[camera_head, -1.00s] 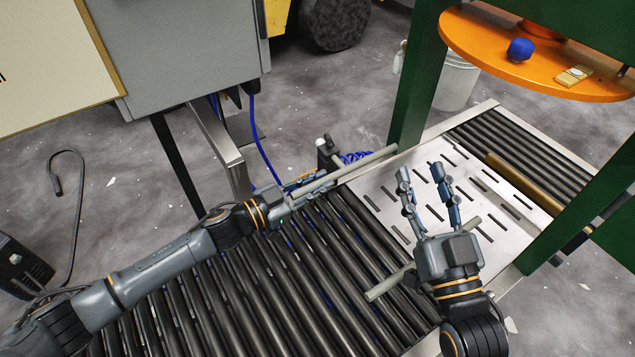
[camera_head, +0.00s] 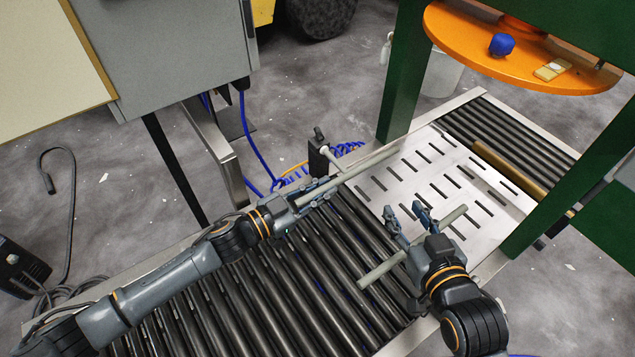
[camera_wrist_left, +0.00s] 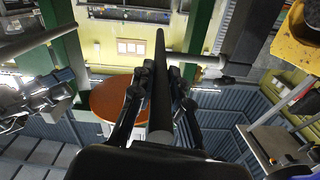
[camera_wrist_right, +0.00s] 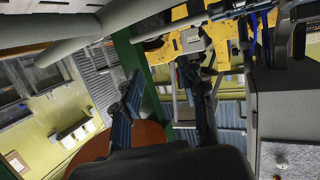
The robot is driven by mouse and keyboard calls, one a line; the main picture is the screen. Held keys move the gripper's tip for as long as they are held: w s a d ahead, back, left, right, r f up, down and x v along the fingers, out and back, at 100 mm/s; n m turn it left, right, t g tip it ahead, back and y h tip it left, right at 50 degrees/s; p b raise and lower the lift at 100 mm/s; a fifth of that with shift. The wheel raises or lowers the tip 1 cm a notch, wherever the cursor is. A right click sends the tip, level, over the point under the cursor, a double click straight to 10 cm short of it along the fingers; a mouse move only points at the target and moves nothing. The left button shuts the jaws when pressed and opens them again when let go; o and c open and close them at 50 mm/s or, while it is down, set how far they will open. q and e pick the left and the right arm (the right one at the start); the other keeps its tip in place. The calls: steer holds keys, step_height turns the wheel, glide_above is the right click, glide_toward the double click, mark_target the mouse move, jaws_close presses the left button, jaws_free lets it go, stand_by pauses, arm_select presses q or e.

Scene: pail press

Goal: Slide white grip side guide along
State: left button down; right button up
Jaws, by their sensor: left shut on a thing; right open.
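A pale grey side guide rod (camera_head: 365,165) runs along the far edge of the roller conveyor, beside a black clamp block (camera_head: 318,157) with a short pale stub. My left gripper (camera_head: 318,190) is shut on this rod near its left end. In the left wrist view the rod (camera_wrist_left: 160,85) passes between the fingers. A second pale rod (camera_head: 385,268) lies along the near side. I cannot make out a distinct white grip.
The rollers (camera_head: 290,270) lead to a slotted metal plate (camera_head: 430,175) between green posts (camera_head: 402,80). An orange disc (camera_head: 470,50) hangs above, with a blue knob (camera_head: 501,44) on it. A grey cabinet (camera_head: 175,55) stands at the back left. The plate is bare.

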arm_select(q)
steer(key=c, duration=1.3)
jaws_free()
steer(key=v, duration=1.2)
